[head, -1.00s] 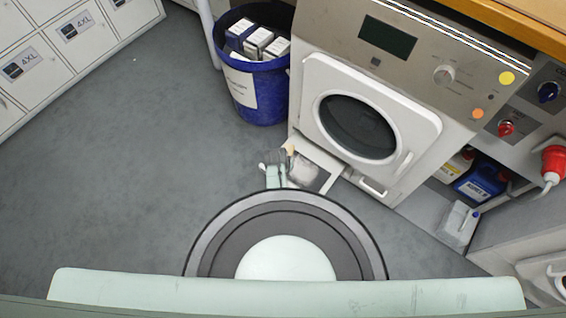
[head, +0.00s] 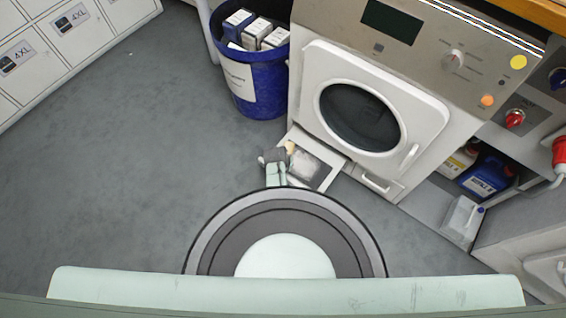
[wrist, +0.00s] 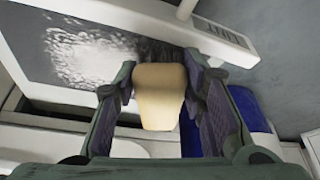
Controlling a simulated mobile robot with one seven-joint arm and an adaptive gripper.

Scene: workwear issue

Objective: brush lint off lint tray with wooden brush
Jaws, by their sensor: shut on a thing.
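The lint tray (head: 326,173) is pulled out low at the front of the dryer, with grey-white lint (head: 305,165) on its dark screen. In the wrist view the tray's white frame (wrist: 215,38) crosses the top, and the lint (wrist: 95,50) lies in a patch at upper left. My gripper (head: 278,156) is at the tray's left side. In the wrist view my gripper (wrist: 158,95) is shut on the wooden brush (wrist: 158,92), its pale handle between the fingers. Dark bristles show at the brush's far end, at the lint's right edge; whether they touch the screen is unclear.
The dryer (head: 370,60) with its round door stands behind the tray. A blue bin (head: 262,90) with boxes is to the left of it. Blue and white containers (head: 485,178) stand on a low shelf at right. Grey floor (head: 120,170) is open at left, with white lockers beyond.

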